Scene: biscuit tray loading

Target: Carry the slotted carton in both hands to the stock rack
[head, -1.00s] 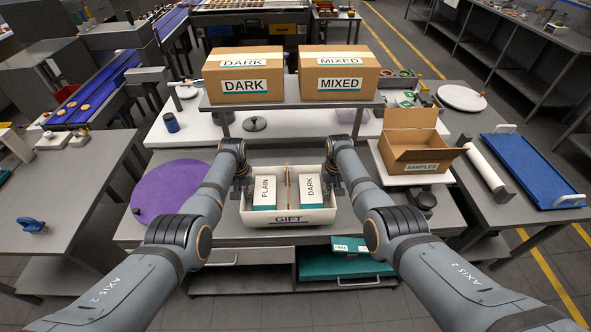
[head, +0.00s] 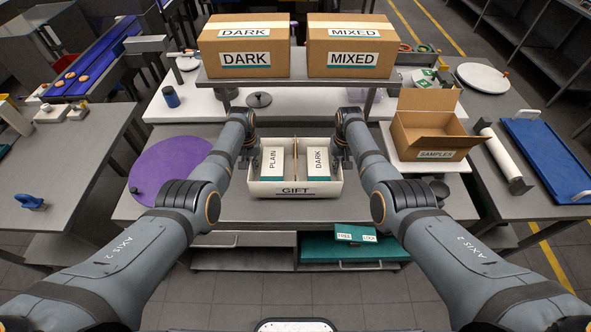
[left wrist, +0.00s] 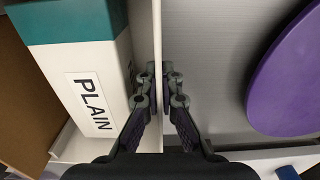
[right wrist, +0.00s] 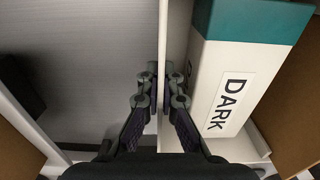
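The slotted carton (head: 260,189) is a white open box labelled GIFT with a brown divider. A PLAIN box (head: 273,164) stands in its left slot and a DARK box (head: 317,164) in its right slot. My left gripper (head: 247,163) is shut on the carton's left wall, one finger on each side, as the left wrist view (left wrist: 165,85) shows. My right gripper (head: 341,160) is shut on the right wall, also seen in the right wrist view (right wrist: 165,85). The carton looks level over the grey table; I cannot tell if it touches it. A raised shelf (head: 300,83) stands behind.
DARK (head: 241,61) and MIXED (head: 351,60) cartons fill most of the shelf. A purple disc (head: 168,172) lies left of the carton. An open SAMPLES carton (head: 434,140) stands right. Bare table lies in front of the carton.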

